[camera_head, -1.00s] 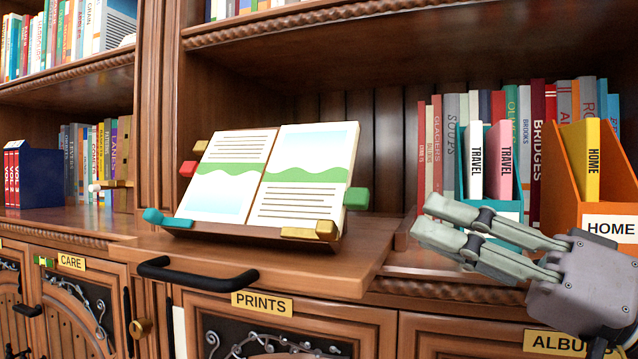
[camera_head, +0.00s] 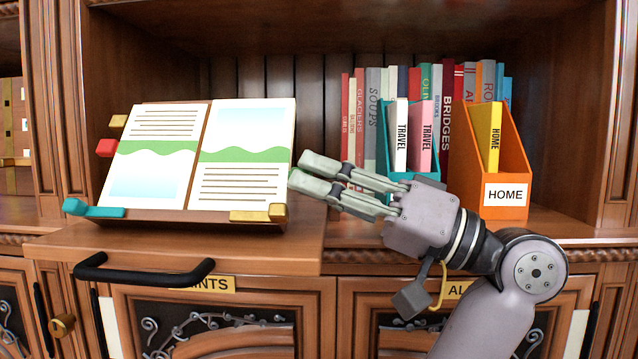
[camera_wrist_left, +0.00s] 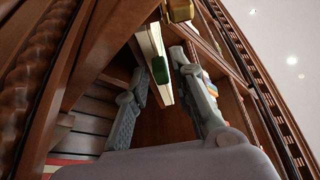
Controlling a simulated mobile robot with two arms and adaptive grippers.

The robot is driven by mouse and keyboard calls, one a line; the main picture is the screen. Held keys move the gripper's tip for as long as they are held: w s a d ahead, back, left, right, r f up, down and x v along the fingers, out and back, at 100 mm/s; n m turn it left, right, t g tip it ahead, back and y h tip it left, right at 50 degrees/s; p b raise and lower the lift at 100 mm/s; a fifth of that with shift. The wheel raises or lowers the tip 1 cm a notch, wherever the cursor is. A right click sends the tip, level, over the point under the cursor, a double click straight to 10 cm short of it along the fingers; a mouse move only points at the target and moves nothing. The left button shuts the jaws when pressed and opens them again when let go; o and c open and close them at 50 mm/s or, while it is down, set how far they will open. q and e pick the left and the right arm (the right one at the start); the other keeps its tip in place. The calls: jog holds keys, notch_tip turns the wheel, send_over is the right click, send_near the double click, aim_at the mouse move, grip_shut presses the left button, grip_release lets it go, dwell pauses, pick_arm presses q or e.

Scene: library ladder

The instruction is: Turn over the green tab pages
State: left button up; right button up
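An open book (camera_head: 200,155) rests tilted on a wooden stand (camera_head: 180,215). My left gripper (camera_head: 304,173) is open at the right edge of the right page. In the wrist view its two fingers stand on either side of the green tab, with gaps showing; contact cannot be told. A yellow tab (camera_head: 118,121) and a red tab (camera_head: 106,148) stick out at the left edge. My right gripper is not in view.
A teal clip (camera_head: 95,209) and a gold clip (camera_head: 258,214) sit at the stand's lower edge. The stand is on a pull-out shelf with a black handle (camera_head: 145,277). Behind my gripper are several books, a teal file holder (camera_head: 437,150) and an orange HOME holder (camera_head: 515,165).

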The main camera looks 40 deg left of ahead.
pick_arm(q)
grip_shut()
dwell(0.6)
